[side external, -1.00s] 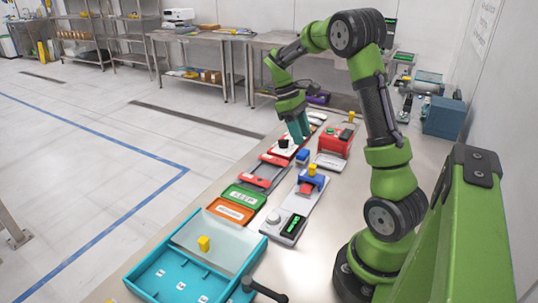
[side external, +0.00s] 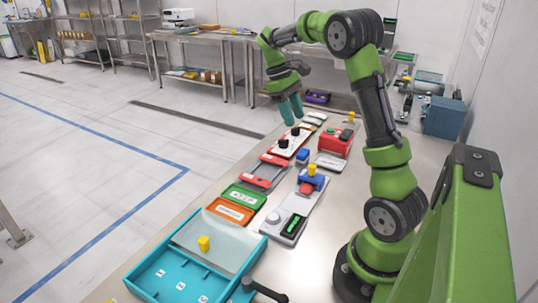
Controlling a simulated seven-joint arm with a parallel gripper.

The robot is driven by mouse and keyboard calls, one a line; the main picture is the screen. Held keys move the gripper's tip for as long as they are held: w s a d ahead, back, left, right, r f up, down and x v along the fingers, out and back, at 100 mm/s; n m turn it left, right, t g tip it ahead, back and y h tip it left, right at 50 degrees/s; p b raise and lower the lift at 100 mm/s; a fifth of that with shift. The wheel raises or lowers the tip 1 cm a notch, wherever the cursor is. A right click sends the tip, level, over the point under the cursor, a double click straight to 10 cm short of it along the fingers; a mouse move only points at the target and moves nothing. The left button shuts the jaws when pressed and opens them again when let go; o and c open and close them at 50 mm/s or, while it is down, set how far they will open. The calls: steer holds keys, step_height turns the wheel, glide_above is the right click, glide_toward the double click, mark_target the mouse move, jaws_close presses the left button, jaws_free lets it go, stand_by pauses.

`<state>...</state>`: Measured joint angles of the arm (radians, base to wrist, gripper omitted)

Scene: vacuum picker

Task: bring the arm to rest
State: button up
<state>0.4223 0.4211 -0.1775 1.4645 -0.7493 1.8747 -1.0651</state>
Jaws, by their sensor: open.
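My gripper (side external: 291,109) has teal fingers and hangs pointing down from the bent green arm. It is in the air above the far part of the bench, over or just behind a white panel (side external: 292,143) with black knobs. The fingers look apart, and I see nothing held between them. They appear clear of the panel, though the exact height is hard to tell.
The metal bench (side external: 330,235) carries a teal tray (side external: 140,284) with a yellow block (side external: 204,243) in front, green (side external: 244,196) and orange (side external: 231,209) plates, a grey device (side external: 289,224), and a red box (side external: 335,142). A blue box (side external: 443,118) stands at the right.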

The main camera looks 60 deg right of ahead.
steer(key=s+a+r+m+t, duration=0.1)
steer(key=s+a+t, duration=0.1)
steer(key=a, duration=0.7)
steer(key=s+a+r+m+t+y, duration=0.1)
steer(key=s+a+t, duration=0.2)
steer(key=a, duration=0.6)
steer(key=s+a+r+t+y, duration=0.1)
steer(key=s+a+r+t, duration=0.1)
steer(key=a+t, duration=0.4)
steer(key=s+a, duration=0.1)
steer(key=a, duration=0.2)
steer(key=shift+a+m, duration=0.35)
steer(key=shift+m, duration=0.05)
